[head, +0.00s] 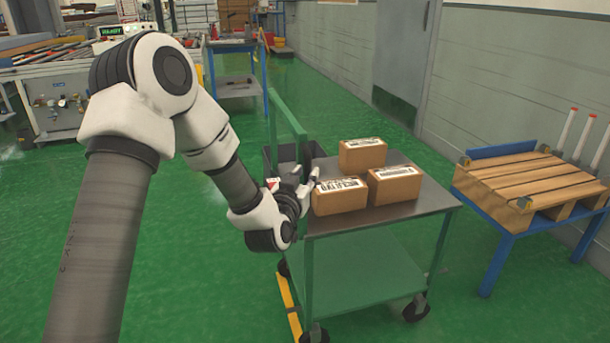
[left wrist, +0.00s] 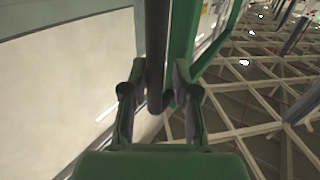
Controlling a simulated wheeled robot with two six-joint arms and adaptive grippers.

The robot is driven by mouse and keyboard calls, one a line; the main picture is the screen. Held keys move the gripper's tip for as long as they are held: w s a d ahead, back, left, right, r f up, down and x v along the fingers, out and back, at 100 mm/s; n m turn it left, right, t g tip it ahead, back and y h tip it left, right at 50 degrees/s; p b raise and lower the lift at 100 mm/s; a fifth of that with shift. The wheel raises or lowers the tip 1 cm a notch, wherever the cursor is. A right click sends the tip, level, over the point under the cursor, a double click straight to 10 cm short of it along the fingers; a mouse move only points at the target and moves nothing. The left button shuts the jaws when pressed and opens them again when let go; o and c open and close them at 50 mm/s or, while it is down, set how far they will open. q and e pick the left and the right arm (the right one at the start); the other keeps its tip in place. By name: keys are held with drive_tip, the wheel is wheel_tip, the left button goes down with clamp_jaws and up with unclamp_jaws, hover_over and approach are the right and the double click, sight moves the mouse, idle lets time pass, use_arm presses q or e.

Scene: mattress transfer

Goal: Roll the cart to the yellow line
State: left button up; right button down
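The cart (head: 432,194) stands in the middle right of the head view, with a grey top, green legs and lower shelf, and dark casters. A green handle frame (head: 287,115) rises at its left end. Three cardboard boxes (head: 341,197) sit on top, two below and one behind. A yellow line (head: 289,302) shows on the floor by the cart's left legs. My left gripper (head: 306,184) is at the cart's left end. In the left wrist view, its fingers (left wrist: 158,80) stand apart on either side of a dark bar. My right gripper is out of view.
A blue table with a wooden pallet (head: 530,185) stands right of the cart. A dark bin (head: 295,155) is behind the cart's left end. A workbench (head: 60,95) and blue shelving (head: 237,85) stand further back. Green floor is open at the left.

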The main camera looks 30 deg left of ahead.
use_arm(q)
drive_tip(key=v, duration=0.7)
